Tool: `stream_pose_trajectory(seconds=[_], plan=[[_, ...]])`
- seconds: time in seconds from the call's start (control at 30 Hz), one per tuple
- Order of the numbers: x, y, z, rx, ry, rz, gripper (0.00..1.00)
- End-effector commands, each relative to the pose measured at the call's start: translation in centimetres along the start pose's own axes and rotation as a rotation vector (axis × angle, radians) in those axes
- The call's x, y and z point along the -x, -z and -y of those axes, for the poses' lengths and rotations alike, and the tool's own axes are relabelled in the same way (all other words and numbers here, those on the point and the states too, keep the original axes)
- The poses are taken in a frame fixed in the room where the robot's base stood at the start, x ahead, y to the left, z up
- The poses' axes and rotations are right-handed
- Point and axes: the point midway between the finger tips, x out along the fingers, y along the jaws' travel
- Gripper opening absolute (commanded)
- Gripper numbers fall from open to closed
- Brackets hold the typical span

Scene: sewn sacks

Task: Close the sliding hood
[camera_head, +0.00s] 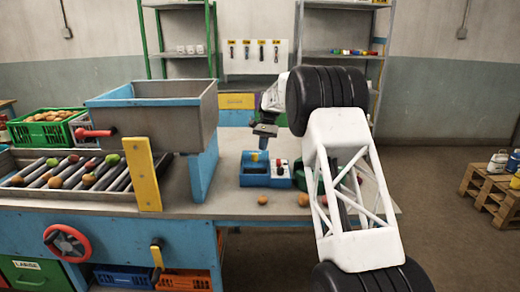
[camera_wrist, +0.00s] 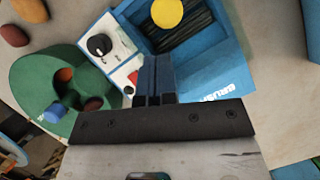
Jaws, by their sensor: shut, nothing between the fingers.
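My gripper (camera_head: 263,143) is shut and empty, pointing down above a small blue brush box (camera_head: 256,181). In the wrist view its fingers (camera_wrist: 156,75) are together in front of the blue box (camera_wrist: 215,75), which shows dark bristles, a yellow disc (camera_wrist: 167,13) and a white panel with a black knob (camera_wrist: 99,45). Contact between fingers and box cannot be told. No part is plainly marked as the sliding hood.
A roller conveyor (camera_head: 35,180) with loose produce lies at left, beside an upright yellow bar (camera_head: 142,173). A green round holder (camera_wrist: 35,85) sits beside the blue box. Loose potatoes (camera_head: 303,199) lie on the bench. A green crate (camera_head: 45,130) stands behind the conveyor.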

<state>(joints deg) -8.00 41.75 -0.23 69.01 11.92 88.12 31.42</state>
Motion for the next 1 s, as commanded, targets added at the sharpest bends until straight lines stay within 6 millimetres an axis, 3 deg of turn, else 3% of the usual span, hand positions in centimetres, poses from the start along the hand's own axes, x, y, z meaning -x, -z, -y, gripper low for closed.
stream_pose_trajectory(seconds=[0.03, 0.2, 0.5, 0.7, 1.0], plan=[[1.3, -0.2, 0.1, 0.002, 0.003, -0.005, 0.0], [4.3, -0.2, 0.1, 0.002, 0.003, -0.005, 0.0], [8.5, -0.3, 0.0, 0.002, 0.003, -0.004, 0.0], [9.6, -0.3, 0.0, 0.002, 0.002, -0.004, 0.0], [9.8, -0.3, 0.0, 0.002, 0.002, -0.004, 0.0]])
